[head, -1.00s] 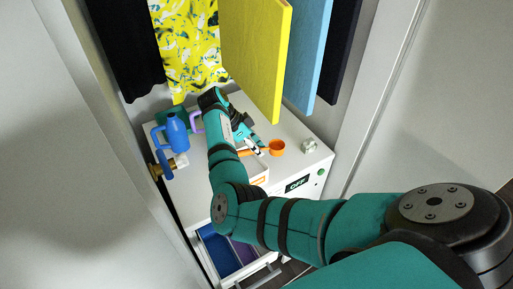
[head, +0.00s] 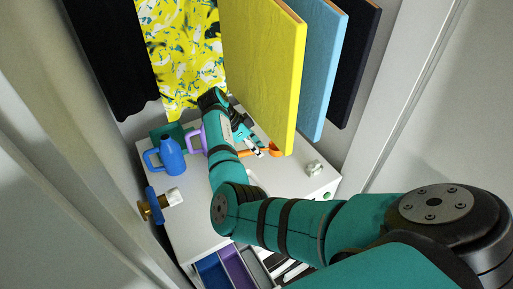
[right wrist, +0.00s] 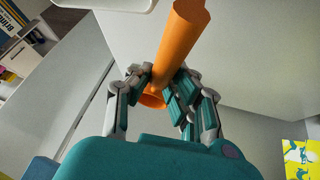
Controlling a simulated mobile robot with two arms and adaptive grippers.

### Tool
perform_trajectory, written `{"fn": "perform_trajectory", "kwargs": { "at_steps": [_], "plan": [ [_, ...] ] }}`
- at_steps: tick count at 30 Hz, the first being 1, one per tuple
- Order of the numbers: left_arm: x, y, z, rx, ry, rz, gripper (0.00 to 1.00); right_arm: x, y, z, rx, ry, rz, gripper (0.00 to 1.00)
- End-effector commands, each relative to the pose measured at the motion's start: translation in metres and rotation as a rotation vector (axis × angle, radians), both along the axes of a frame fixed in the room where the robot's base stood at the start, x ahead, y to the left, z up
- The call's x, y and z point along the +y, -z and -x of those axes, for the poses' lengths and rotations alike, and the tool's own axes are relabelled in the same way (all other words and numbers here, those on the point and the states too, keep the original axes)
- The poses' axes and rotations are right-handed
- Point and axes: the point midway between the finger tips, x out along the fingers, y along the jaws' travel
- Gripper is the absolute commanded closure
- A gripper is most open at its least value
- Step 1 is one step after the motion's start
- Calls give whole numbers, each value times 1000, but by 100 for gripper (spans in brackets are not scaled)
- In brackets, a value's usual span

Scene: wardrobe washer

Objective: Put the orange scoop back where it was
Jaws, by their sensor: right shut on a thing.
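The orange scoop (head: 275,149) shows in the head view over the right part of the white washer top, by the lower edge of the hanging yellow cloth. My right gripper (head: 257,149) is shut on it by the handle. In the right wrist view the orange handle (right wrist: 180,45) runs down between the fingers of my right gripper (right wrist: 160,92), with a round orange end beyond them. I cannot tell whether the scoop touches the washer top (head: 290,185). My left gripper is not in view.
A blue jug (head: 168,157) and a purple mug (head: 193,141) stand at the left of the washer top. A small pale object (head: 315,168) lies at the right. An open drawer with blue and purple compartments (head: 236,267) is below. Yellow, blue and dark cloths hang above.

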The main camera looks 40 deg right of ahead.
Motion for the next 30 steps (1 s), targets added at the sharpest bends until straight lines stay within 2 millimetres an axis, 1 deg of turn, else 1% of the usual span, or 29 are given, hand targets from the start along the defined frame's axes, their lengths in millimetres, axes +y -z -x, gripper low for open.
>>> {"fn": "perform_trajectory", "kwargs": {
  "at_steps": [3,7,11,20,30],
  "plan": [
    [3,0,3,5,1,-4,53,0,0,0,0,0,0,100],
    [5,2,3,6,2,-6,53,0,2,0,2,5,1,100],
    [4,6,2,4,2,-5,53,1,7,0,2,7,0,100],
    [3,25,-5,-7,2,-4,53,1,33,0,4,6,-1,100],
    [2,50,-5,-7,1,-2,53,0,67,0,3,6,1,100]
  ]
}}
